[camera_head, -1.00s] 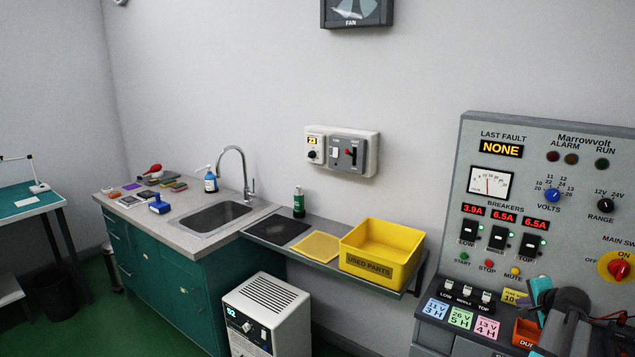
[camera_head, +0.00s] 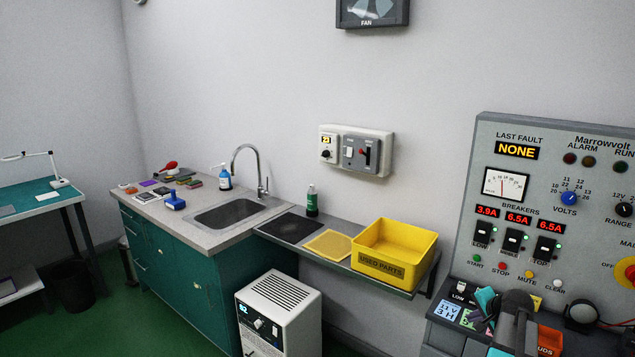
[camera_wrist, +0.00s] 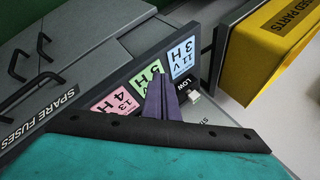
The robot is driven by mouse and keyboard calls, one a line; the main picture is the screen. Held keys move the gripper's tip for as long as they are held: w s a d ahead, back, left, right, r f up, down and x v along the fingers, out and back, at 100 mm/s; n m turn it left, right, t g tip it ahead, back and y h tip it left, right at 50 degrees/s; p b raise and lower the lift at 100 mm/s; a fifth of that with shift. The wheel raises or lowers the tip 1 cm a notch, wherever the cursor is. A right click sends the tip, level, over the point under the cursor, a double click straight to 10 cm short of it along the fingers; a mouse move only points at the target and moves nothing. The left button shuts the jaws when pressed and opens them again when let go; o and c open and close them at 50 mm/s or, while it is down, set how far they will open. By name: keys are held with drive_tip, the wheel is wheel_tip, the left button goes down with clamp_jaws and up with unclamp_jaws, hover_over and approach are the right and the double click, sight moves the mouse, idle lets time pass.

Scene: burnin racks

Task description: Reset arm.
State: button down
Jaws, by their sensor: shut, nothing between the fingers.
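My gripper (camera_wrist: 161,98) is shut and empty in the wrist view, its purple fingers together in front of the coloured label cards. In the head view my gripper (camera_head: 478,318) is at the lower right, in front of the breaker console (camera_head: 545,215), and part of my arm covers the lower cards. The blue 11 V 3 H card (camera_wrist: 183,57), the green card (camera_wrist: 147,76) and the pink card (camera_wrist: 112,106) lie on the console's front ledge. The fingers overlap the green card in the picture; whether they touch it I cannot tell.
A yellow used-parts bin (camera_head: 392,249) stands on the grey shelf (camera_head: 340,262) left of the console. An orange bin (camera_head: 549,341) is beside my arm. A white heater-like unit (camera_head: 279,315) stands below the shelf. Green floor (camera_head: 140,335) is open at the lower left.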

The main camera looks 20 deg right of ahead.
drive_tip(key=w+a+f+n+g+y, duration=0.1)
drive_tip(key=w+a+f+n, duration=0.15)
drive_tip(key=a, duration=0.65)
drive_tip(key=w+a+f+n+g+y, duration=0.1)
drive_tip(key=w+a+f+n, duration=0.2)
drive_tip(key=a, duration=0.6)
drive_tip(key=w+a+f+n+g+y, duration=0.1)
drive_tip(key=a+f+n, duration=0.1)
drive_tip(key=a+f, duration=0.5)
drive_tip(key=s+a+f+n+g, duration=0.2)
drive_tip(key=s+a+n, duration=0.1)
drive_tip(key=a, duration=0.6)
drive_tip(key=s+a+f+n+g, duration=0.1)
drive_tip(key=s+a+f+n, duration=0.2)
drive_tip(key=a, duration=0.7)
drive_tip(key=s+a+f+n+g, duration=0.1)
drive_tip(key=s+a+n+g, duration=0.2)
drive_tip(key=a, duration=0.6)
drive_tip(key=s+f+n+g+b, duration=0.1)
drive_tip(key=s+f+g+b, duration=0.3)
drive_tip(key=s+f, duration=1.9)
drive_tip(key=s+b, duration=0.1)
drive_tip(key=s, duration=0.2)
drive_tip(key=shift+a+f+h, duration=0.2)
drive_tip(key=shift+h, duration=0.1)
drive_tip(key=shift+w+d, duration=0.1)
drive_tip(key=shift+w, duration=0.05)
